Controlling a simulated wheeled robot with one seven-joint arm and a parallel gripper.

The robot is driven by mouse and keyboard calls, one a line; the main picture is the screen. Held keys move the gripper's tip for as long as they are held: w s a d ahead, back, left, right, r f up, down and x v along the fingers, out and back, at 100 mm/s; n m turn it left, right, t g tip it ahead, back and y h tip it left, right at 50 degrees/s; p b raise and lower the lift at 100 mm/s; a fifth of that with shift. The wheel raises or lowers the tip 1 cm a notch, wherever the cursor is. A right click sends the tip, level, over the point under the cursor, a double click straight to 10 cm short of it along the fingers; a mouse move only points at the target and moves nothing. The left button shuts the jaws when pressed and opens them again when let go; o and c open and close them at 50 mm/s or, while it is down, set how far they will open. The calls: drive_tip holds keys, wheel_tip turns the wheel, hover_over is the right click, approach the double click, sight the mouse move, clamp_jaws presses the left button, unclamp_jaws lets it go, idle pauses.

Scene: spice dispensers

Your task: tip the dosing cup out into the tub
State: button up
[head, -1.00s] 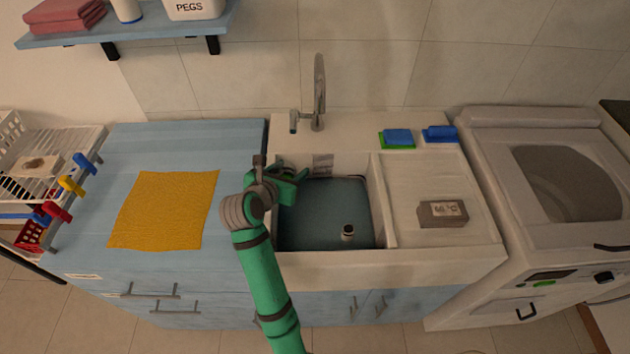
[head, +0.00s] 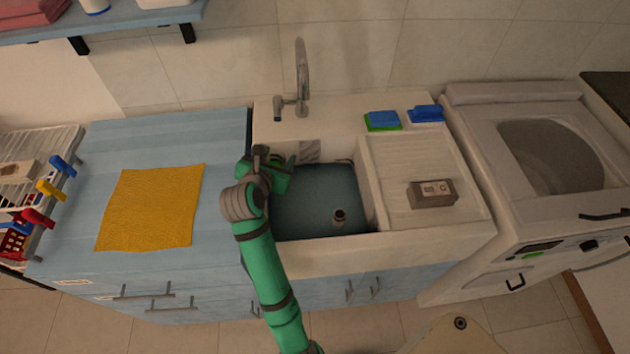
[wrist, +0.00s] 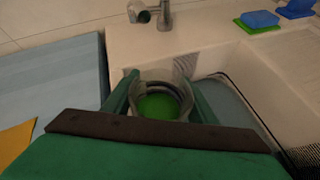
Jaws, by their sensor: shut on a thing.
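The tub (head: 385,246) is a pale sink with a dark teal basin and a small round upright piece inside near its front. My gripper (head: 280,175) is at the basin's left rim in the head view. In the wrist view my gripper (wrist: 162,98) is shut on the dosing cup (wrist: 137,88), a clear round cup with its mouth towards the camera. Bright green contents (wrist: 160,107) show inside it. The cup looks roughly upright, with the tub to its right. In the head view I cannot make out the cup; my arm and gripper hide that area.
A tap (head: 302,80) stands behind the basin. A blue and green sponge (head: 382,121) and a blue brush (head: 426,113) lie on the back ledge. A yellow cloth (head: 150,208) lies on the blue counter (head: 218,140).

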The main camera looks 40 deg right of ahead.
drive_tip(key=shift+s+d+f+m+t+y, duration=1)
drive_tip(key=shift+s+d+f+m+t, duration=0.35)
drive_tip(key=shift+m, duration=0.25)
drive_tip(key=shift+s+r, duration=0.1)
drive_tip(key=shift+s+d+r+m+t+y, duration=0.15)
drive_tip(key=shift+r+m+t+y, duration=0.2)
drive_tip(key=shift+m, duration=0.25)
drive_tip(key=shift+r+m+t+y+b, duration=0.45)
drive_tip(key=shift+r+m+t+b, duration=0.45)
drive_tip(key=shift+m+t+b, duration=0.45)
idle(1.8)
drive_tip(key=shift+s+d+r+m+t+b, duration=0.45)
drive_tip(key=shift+s+d+m, duration=0.15)
drive_tip(key=shift+m, duration=0.35)
idle(1.0)
drive_tip(key=shift+r+m, duration=0.15)
drive_tip(key=shift+m, duration=0.15)
